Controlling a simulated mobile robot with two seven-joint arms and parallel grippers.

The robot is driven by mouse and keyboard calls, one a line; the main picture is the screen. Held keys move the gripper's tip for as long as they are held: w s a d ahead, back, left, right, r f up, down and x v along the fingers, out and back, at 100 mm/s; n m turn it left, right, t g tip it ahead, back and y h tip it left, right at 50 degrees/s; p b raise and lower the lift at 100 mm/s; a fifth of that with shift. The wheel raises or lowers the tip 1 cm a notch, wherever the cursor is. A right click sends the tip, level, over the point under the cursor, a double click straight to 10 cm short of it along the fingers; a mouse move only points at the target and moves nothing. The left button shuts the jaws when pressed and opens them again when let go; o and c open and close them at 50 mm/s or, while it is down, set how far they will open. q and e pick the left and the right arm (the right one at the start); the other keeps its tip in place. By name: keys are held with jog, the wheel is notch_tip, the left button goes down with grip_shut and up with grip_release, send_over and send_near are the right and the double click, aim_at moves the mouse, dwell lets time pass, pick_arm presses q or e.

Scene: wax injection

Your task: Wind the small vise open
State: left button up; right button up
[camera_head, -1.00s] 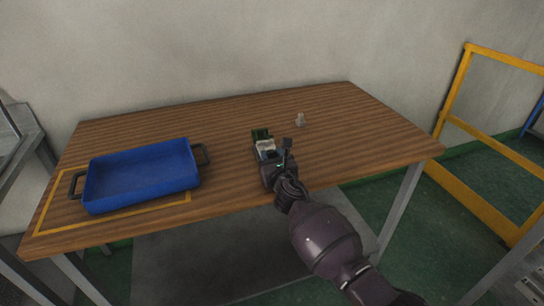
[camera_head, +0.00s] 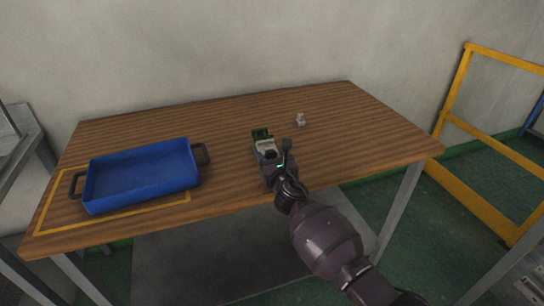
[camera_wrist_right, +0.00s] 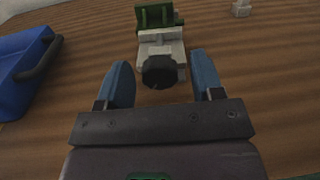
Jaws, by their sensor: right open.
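In the head view the right gripper (camera_head: 276,160) covers the vise's near end. My left gripper is not in view.
A blue tray (camera_head: 143,173) with black handles sits on the left, inside a yellow outline on the table (camera_head: 230,120). A small grey object (camera_head: 300,119) stands behind and right of the vise. The table's right side is clear.

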jog(key=shift+s+d+r, duration=0.1)
jog(key=shift+s+d, duration=0.05)
jog(key=shift+s, duration=0.25)
pick_arm(q)
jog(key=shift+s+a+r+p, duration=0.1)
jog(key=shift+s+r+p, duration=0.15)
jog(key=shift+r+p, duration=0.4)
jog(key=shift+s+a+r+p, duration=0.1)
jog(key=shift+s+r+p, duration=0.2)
jog(key=shift+p, duration=0.65)
pick_arm(e)
jog(key=v, duration=0.9)
jog(key=shift+s, duration=0.4)
